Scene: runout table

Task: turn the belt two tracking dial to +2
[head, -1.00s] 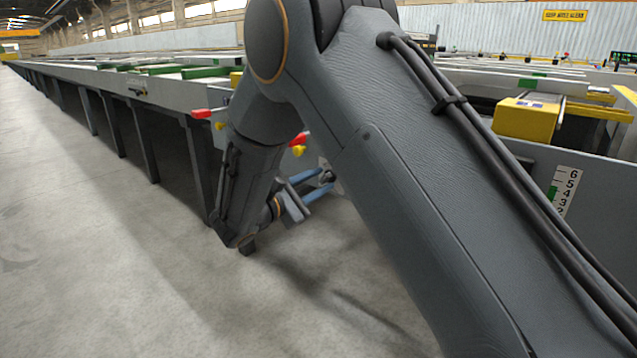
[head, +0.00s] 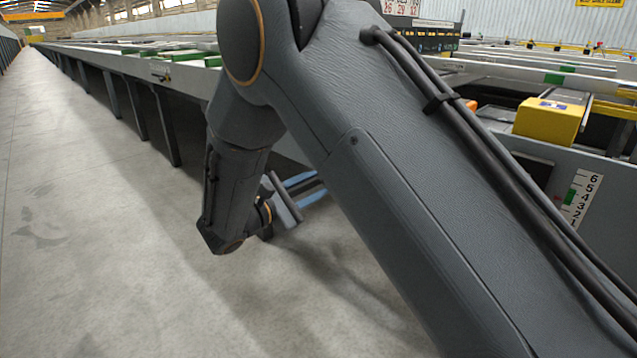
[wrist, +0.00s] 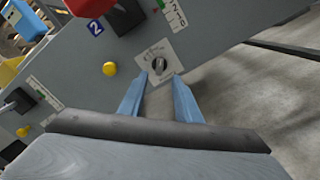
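In the wrist view, a dark round dial (wrist: 159,64) sits on a pale, marked plate on a grey panel. The pointer is roughly upright in the picture, but the scale marks are too small to read. A blue label with a white 2 (wrist: 95,28) is on the panel to the upper left. My gripper (wrist: 159,80) is open and empty, its two blue fingers pointing at the panel. In this view the dial lies between and just beyond the fingertips; I cannot tell the gap. My gripper (head: 302,188) is low beside the table in the head view, where my arm hides the dial.
A yellow button (wrist: 109,68) is left of the dial, with a red part (wrist: 90,6) above it. A numbered scale (wrist: 175,14) is above the dial. A black knob (wrist: 17,101) is at far left. Open concrete floor (head: 120,250) lies left of the table in the head view.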

